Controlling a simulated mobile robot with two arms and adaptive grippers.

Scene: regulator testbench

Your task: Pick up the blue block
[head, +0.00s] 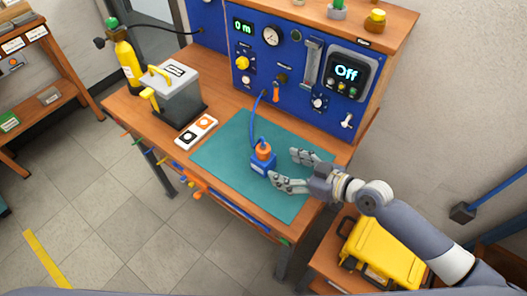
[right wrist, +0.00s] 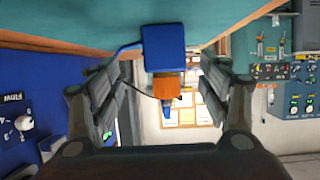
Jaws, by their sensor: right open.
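The blue block (head: 262,167) stands on the teal mat (head: 225,158), with an orange part on top and a blue hose rising from it. My right gripper (head: 281,166) is open, just right of the block, its two fingers pointing toward it. In the right wrist view the block (right wrist: 163,47) shows upside down with its orange part (right wrist: 165,86), between and beyond the open fingers. I cannot tell whether a finger touches it. My left gripper is not in view.
Behind the mat stands a blue panel (head: 262,82) with gauges and a display reading "Off". Left of the mat are a black-and-orange switch plate (head: 196,132) and a grey box with a yellow handle (head: 177,95). A yellow case (head: 382,252) sits lower right. The mat's left part is clear.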

